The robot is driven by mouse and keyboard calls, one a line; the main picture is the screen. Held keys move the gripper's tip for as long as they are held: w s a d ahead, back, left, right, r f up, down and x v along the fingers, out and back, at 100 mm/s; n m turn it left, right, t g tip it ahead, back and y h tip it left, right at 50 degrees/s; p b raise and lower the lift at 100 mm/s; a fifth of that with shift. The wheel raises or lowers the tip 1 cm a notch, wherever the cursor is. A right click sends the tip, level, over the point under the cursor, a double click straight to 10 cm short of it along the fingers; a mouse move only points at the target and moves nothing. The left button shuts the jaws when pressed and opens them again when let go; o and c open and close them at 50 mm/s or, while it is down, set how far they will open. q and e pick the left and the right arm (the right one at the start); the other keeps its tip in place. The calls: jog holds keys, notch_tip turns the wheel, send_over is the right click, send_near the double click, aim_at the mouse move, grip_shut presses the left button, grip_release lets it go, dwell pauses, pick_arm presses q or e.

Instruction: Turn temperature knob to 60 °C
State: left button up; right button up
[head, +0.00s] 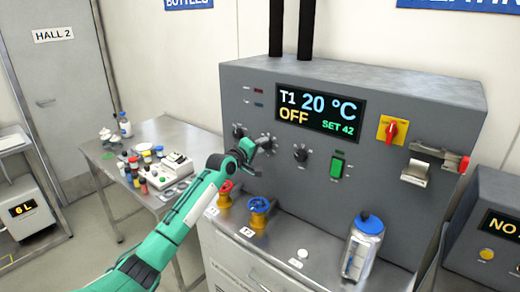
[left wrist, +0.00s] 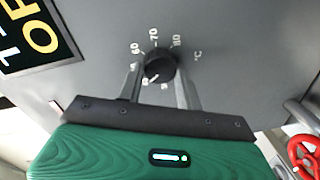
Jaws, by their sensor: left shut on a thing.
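The temperature knob (left wrist: 159,64) is black and round, with a white dial scale around it on the grey panel. In the left wrist view, 60 and 70 can be read above it, with a °C mark to the right; the pointer setting is hard to read. My left gripper (left wrist: 160,78) is shut on the knob, one finger on each side. In the head view my left gripper (head: 255,150) is at the panel and hides most of the knob. The display (head: 320,110) reads T1 20 °C, OFF, SET 42. My right gripper is not in view.
A green switch (head: 337,166) and a red-yellow switch (head: 392,130) are to the right. A blue-capped bottle (head: 364,250) stands on the ledge.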

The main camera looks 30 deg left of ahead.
pick_arm(q)
jog(key=m, duration=0.3)
jog(key=m+b, duration=0.1)
jog(key=m, duration=0.3)
jog(key=m+b, duration=0.1)
jog(key=m, duration=0.3)
jog(key=shift+d+f+y, duration=0.15)
jog(key=shift+d+y, duration=0.1)
jog(key=shift+y, duration=0.15)
jog(key=shift+m+t, duration=0.4)
jog(key=shift+m, duration=1.9)
jog(key=o, duration=1)
